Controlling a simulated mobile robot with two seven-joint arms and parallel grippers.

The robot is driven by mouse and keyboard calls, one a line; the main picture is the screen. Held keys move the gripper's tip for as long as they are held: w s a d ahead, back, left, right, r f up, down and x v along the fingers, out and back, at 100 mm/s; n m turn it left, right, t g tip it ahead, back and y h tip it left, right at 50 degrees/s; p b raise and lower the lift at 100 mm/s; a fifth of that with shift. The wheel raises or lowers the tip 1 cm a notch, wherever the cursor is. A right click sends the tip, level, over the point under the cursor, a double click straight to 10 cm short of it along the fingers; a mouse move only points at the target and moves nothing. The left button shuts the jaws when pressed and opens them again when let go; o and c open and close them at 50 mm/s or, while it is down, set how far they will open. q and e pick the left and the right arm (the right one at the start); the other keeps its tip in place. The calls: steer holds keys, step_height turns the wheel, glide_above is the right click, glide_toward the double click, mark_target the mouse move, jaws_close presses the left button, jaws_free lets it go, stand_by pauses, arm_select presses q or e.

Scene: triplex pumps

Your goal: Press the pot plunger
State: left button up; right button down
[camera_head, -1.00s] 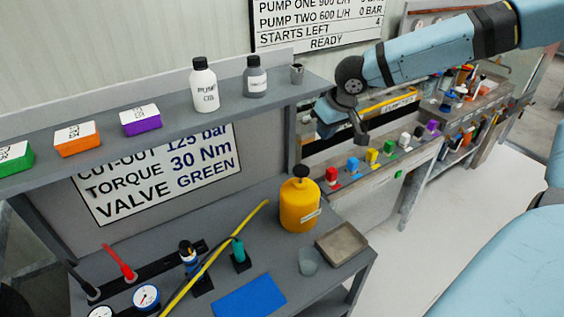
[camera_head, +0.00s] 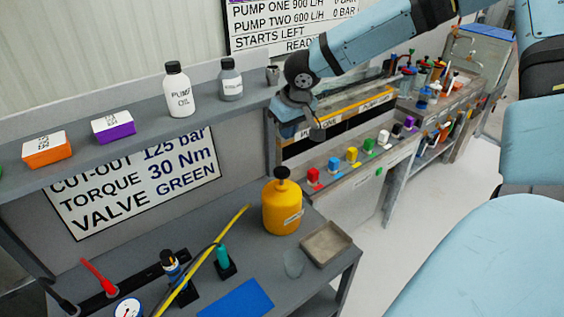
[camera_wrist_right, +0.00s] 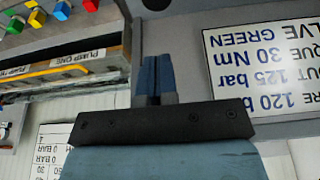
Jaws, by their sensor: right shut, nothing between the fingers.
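The yellow pot (camera_head: 282,208) stands upright on the grey bench. Its black plunger (camera_head: 282,173) sticks up from the top, with a round knob. My right gripper (camera_head: 317,133) is shut and empty. In the head view it appears above and a little right of the plunger, apart from it. In the right wrist view its blue fingers (camera_wrist_right: 155,78) are together with nothing between them. I cannot make out the pot in the wrist view. My left gripper is not in view.
A shelf (camera_head: 150,130) with bottles and boxes runs behind the bench. A grey tray (camera_head: 325,244), a clear cup (camera_head: 293,263) and a blue mat (camera_head: 237,301) lie near the pot. A yellow hose (camera_head: 205,258) crosses the bench on the left. Coloured blocks line a ledge to the right.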

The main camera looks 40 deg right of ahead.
mark_target(282, 171)
steer(key=x, duration=0.7)
steer(key=s+x, duration=0.1)
steer(key=x, duration=0.3)
steer(key=shift+f, duration=0.45)
step_height(282, 171, down, 4)
steer(key=b, duration=0.4)
steer(key=shift+r, duration=0.2)
steer(key=shift+s+a+r, duration=0.1)
steer(key=p+v, duration=0.1)
steer(key=v, duration=1.3)
